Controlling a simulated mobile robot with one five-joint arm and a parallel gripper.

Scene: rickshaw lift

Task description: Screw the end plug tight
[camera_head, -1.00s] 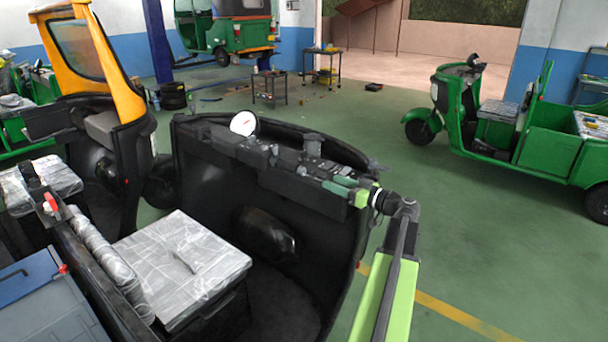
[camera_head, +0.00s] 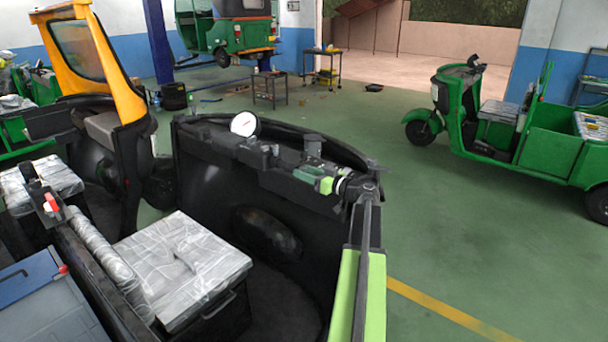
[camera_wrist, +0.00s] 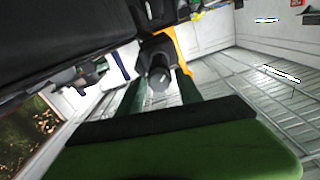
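A black rail with dark fittings (camera_head: 258,155) runs along the top of the black dash panel, with a white round gauge (camera_head: 243,124) on it. My gripper (camera_head: 307,172) is beside the right part of this rail, its green fingers pointing left. In the wrist view, its two dark green fingers (camera_wrist: 159,92) stand apart. A dark round part with a grey end (camera_wrist: 158,78) shows between them, with gaps on both sides. It may be the end plug, but I cannot tell for sure. The fingers' contact with the rail is not clear.
A wrapped grey seat (camera_head: 185,262) is below left of the dash, with a blue-grey box (camera_head: 45,300) at lower left. A yellow-framed cab (camera_head: 90,60) stands behind. A green rickshaw (camera_head: 510,125) is at right. The green floor between is clear.

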